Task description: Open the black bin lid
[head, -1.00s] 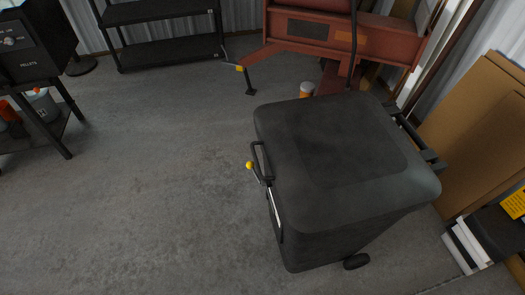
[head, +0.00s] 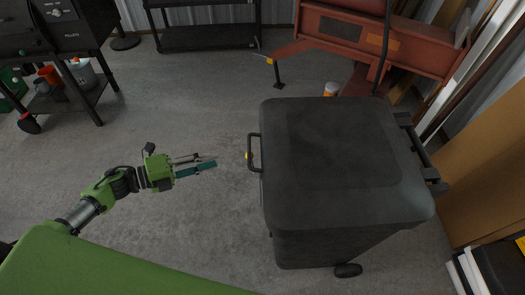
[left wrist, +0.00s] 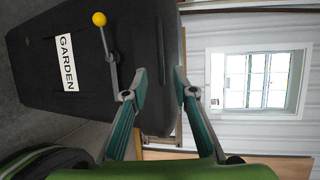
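The black bin (head: 340,215) stands upright on the concrete floor. Its lid (head: 335,150) is down on top, with a dark loop handle (head: 254,152) on the left side. My right gripper is not in view.
A red metal machine (head: 340,32) stands behind the bin. Cardboard sheets (head: 480,180) lean at the right, above a dark box (head: 500,265). A black pellet grill (head: 50,30) and a dark shelf (head: 205,38) are at the back left. The floor left of the bin is clear.

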